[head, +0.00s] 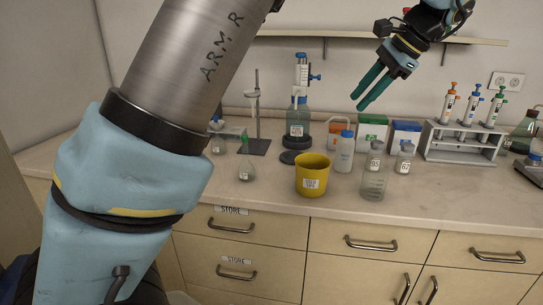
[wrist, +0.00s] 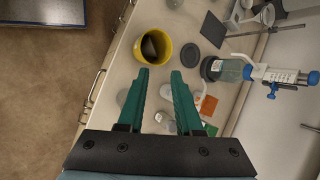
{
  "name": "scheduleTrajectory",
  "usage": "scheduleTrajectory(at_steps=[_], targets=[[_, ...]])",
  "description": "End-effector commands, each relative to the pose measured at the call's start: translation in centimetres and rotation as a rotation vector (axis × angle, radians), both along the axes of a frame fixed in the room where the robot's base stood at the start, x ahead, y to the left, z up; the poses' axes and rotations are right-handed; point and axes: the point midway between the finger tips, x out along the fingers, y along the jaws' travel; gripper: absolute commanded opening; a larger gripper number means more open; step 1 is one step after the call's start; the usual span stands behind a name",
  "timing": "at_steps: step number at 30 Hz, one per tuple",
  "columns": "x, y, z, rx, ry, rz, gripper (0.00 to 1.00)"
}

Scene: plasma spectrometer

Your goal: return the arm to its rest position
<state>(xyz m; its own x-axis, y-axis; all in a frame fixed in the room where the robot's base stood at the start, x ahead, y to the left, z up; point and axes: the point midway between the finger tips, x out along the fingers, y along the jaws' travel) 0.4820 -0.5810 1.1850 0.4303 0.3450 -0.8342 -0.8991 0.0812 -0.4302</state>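My gripper (head: 358,103) is raised in the air above the counter, in front of the wall, in the head view. Its two green fingers point down and to the left. In the wrist view my gripper (wrist: 160,73) shows its fingers apart, with nothing held between them. A large grey section of my arm marked "ARM R" fills the left of the head view. The yellow cup (head: 312,176) stands below and left of the gripper, apart from it; it also shows in the wrist view (wrist: 167,38).
The counter (head: 445,200) holds a dispenser bottle (head: 297,120), a wash bottle (head: 344,152), two clear jars, boxes and a pipette rack (head: 465,143). A wall shelf (head: 330,35) runs close behind the gripper. The floor (wrist: 40,100) in front looks open.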

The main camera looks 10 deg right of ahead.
Motion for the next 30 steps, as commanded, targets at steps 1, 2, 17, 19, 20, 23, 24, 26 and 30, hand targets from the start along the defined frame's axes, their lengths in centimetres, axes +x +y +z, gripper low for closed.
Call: scheduleTrajectory(at_steps=[1, 2, 17, 19, 20, 23, 24, 26, 30], targets=[[0.1, 0.2, -0.1, -0.001, 0.001, 0.003, 0.34], [0.3, 0.4, -0.2, -0.003, 0.004, 0.01, 0.34], [6.7, 23.2, -11.1, -0.354, 0.147, 0.605, 0.34], [6.1, 26.9, -12.7, -0.421, 0.148, 0.726, 0.34], [5.7, 28.4, -13.3, -0.451, 0.144, 0.78, 0.34], [3.8, 33.1, -15.3, -0.546, 0.123, 0.962, 0.34], [3.0, 34.7, -16.0, -0.581, 0.11, 1.03, 0.34], [1.7, 36.9, -16.9, -0.627, 0.088, 1.127, 0.34], [-0.8, 40.2, -18.4, -0.704, 0.037, 1.293, 0.34]])
